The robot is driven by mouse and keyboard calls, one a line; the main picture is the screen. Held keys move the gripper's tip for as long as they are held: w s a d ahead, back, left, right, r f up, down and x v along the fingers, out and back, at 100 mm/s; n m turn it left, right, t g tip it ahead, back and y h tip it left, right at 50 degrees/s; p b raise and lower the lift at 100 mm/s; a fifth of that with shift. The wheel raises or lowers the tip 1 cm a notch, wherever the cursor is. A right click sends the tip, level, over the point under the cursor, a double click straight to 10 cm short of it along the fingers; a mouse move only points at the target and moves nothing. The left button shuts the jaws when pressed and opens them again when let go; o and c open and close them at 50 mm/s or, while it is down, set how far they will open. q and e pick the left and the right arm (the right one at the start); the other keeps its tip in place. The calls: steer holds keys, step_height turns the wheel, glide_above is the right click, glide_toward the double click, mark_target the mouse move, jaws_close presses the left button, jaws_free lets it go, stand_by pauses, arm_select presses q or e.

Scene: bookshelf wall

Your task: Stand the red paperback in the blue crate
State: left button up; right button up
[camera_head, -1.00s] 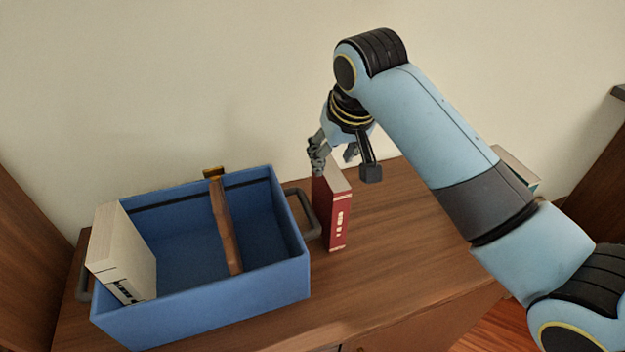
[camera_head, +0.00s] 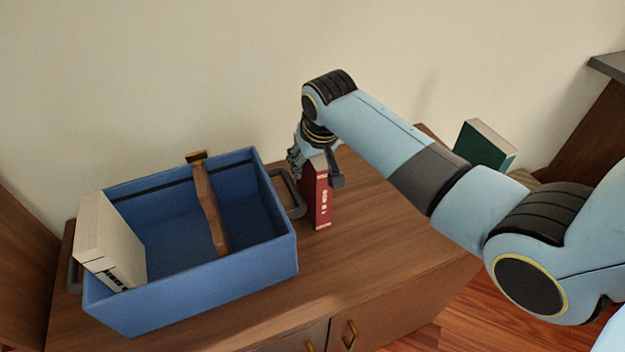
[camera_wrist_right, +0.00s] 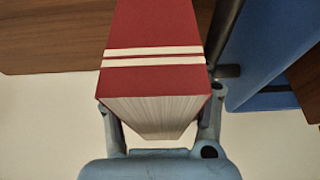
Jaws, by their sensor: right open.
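The red paperback (camera_head: 321,203) stands upright on the wooden cabinet top, just right of the blue crate (camera_head: 215,286) and close to its handle. My right gripper (camera_head: 318,178) is open, with its fingers on either side of the book's upper part. In the right wrist view the red paperback (camera_wrist_right: 158,60) lies between the fingers of my right gripper (camera_wrist_right: 160,118), its spine with two white bands and its page edges showing. I cannot tell whether the fingers touch the covers. The crate also shows in the wrist view (camera_wrist_right: 272,50). My left gripper is out of view.
In the crate, a cream book (camera_head: 108,245) leans at the left end and a wooden divider (camera_head: 210,212) stands right of the middle. The crate floor between them is free. A green book (camera_head: 484,147) stands at the far right, and a wall is behind.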

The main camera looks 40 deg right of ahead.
steer(key=shift+f, duration=0.25)
stand_by(0.6)
steer(key=shift+r, duration=0.1)
jaws_close()
